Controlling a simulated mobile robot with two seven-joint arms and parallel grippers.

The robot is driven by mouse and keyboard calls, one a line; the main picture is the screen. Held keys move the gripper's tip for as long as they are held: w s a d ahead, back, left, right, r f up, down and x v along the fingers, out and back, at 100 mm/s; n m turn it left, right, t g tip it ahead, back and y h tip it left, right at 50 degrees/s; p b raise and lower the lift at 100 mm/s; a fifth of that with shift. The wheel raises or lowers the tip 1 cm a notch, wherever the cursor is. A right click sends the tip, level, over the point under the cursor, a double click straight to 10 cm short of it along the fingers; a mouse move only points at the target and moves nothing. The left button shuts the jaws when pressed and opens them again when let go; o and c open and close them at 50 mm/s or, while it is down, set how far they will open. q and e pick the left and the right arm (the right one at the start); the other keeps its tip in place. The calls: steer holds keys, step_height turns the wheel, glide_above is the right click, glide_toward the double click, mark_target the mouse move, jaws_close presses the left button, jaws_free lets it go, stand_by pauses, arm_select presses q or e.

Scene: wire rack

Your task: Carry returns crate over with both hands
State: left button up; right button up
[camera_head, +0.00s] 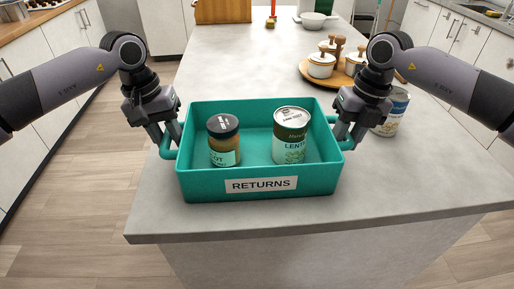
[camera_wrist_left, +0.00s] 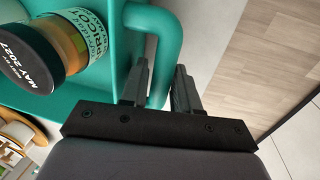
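The teal returns crate (camera_head: 217,190) has a white "RETURNS" label on its front and a handle at each end. It looks level and sits at or just over the grey counter; its underside is hidden. Inside stand a dark-lidded jar (camera_head: 224,143) and a green lentil can (camera_head: 290,137). My left gripper (camera_head: 170,138) has its fingers on both sides of the left handle, which shows between them in the left wrist view (camera_wrist_left: 166,88). My right gripper (camera_head: 348,132) is closed around the right handle in the head view. The jar also shows in the wrist view (camera_wrist_left: 35,55).
A can (camera_head: 391,112) stands on the counter (camera_head: 240,75) just right of my right gripper. Behind it, a round wooden tray (camera_head: 307,73) carries white lidded pots. A white bowl (camera_head: 313,20) is at the far end.

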arm_select(q)
jaws_close()
arm_select(e)
jaws_close()
arm_select(q)
steer(key=shift+w+r, duration=0.1)
steer(key=shift+r, duration=0.15)
arm_select(e)
steer(key=shift+w+r, duration=0.1)
steer(key=shift+r, duration=0.1)
